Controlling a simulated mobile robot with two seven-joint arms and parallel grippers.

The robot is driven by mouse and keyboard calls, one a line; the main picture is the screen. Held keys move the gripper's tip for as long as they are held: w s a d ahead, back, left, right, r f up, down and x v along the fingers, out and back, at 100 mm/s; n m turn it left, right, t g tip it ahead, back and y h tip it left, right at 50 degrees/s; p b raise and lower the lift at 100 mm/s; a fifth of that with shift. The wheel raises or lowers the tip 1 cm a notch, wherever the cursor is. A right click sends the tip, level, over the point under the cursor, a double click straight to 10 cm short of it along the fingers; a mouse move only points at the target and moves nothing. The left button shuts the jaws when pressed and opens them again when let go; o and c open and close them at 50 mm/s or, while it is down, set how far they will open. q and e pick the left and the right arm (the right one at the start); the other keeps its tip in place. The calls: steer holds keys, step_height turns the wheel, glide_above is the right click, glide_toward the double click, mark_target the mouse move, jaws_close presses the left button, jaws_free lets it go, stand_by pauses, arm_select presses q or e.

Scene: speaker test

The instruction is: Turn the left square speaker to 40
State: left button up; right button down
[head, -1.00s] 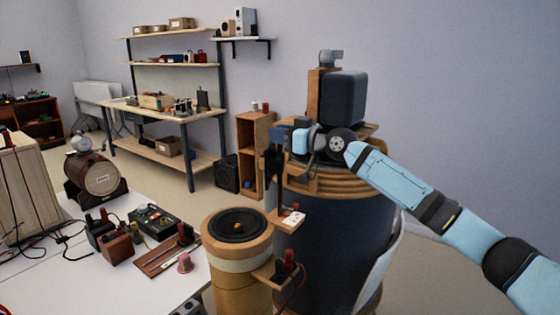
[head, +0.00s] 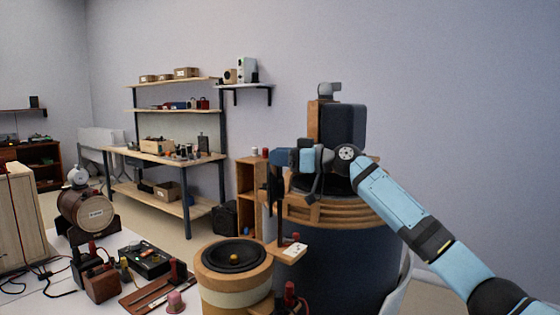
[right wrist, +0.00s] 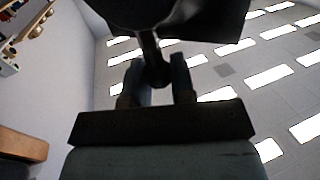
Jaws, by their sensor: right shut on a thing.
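A dark, square-edged speaker (head: 345,124) with a wooden side panel stands on top of a large drum-shaped cabinet. Whether it is the left square speaker is unclear, and I can read no number on it. In the right wrist view my right gripper (right wrist: 160,78) is shut on a dark stem (right wrist: 149,45) with a rounded end. The stem joins a larger dark body at the top, whose identity I cannot tell. My left gripper is out of view.
The large dark blue drum cabinet (head: 335,265) has a stacked wooden rim. A round wooden speaker (head: 235,285) with a black cone stands in front, left of it. A white table (head: 35,303) holds instruments and cables. Shelving and a workbench (head: 170,157) stand behind.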

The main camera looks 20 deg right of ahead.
steer(key=c, duration=1)
jaws_free()
steer(key=shift+o, duration=0.2)
steer(key=v, duration=1.3)
steer(key=shift+s+d, duration=0.15)
steer(key=shift+d, duration=0.2)
